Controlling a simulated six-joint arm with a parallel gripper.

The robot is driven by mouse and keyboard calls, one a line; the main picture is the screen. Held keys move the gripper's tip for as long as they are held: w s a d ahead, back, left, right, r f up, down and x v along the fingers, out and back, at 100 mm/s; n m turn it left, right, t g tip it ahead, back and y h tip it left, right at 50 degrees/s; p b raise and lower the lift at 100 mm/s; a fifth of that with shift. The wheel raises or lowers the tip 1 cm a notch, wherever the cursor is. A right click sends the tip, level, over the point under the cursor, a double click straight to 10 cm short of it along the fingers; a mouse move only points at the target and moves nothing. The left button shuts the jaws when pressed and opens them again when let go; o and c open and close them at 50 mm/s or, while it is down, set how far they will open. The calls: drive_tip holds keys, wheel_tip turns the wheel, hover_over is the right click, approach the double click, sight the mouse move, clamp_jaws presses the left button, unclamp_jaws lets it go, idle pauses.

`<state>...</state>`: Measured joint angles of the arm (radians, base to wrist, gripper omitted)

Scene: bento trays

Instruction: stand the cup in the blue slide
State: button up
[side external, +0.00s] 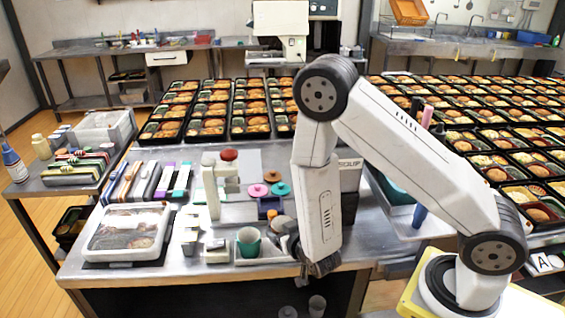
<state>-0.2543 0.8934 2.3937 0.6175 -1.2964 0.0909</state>
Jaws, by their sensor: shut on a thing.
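A teal-green cup (248,243) stands upright near the front edge of the metal table, left of my gripper. A dark blue block-like piece (269,207) stands behind it; I cannot tell whether this is the blue slide. My gripper (293,247) is low over the table's front, right of the green cup, and partly hidden by my own arm. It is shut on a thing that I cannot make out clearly. A tan rounded object (282,225) shows just behind the gripper; whether they touch is unclear.
A clear-lidded tray (127,233) sits at the table's front left. Small grey holders (215,250) stand left of the cup. Pink and teal discs (272,177) are behind. Several bento trays (208,125) fill the back. A bin marked SOUP (350,176) is right of my arm.

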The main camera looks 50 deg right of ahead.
drive_tip(key=shift+f, duration=1.3)
drive_tip(key=shift+f, duration=0.2)
drive_tip(key=o, duration=1)
drive_tip(key=shift+o, duration=0.2)
drive_tip(key=shift+s, duration=0.15)
drive_tip(key=v, duration=0.7)
drive_tip(key=shift+s+a, duration=0.15)
drive_tip(key=shift+s, duration=0.1)
drive_tip(key=shift+w+r, duration=0.1)
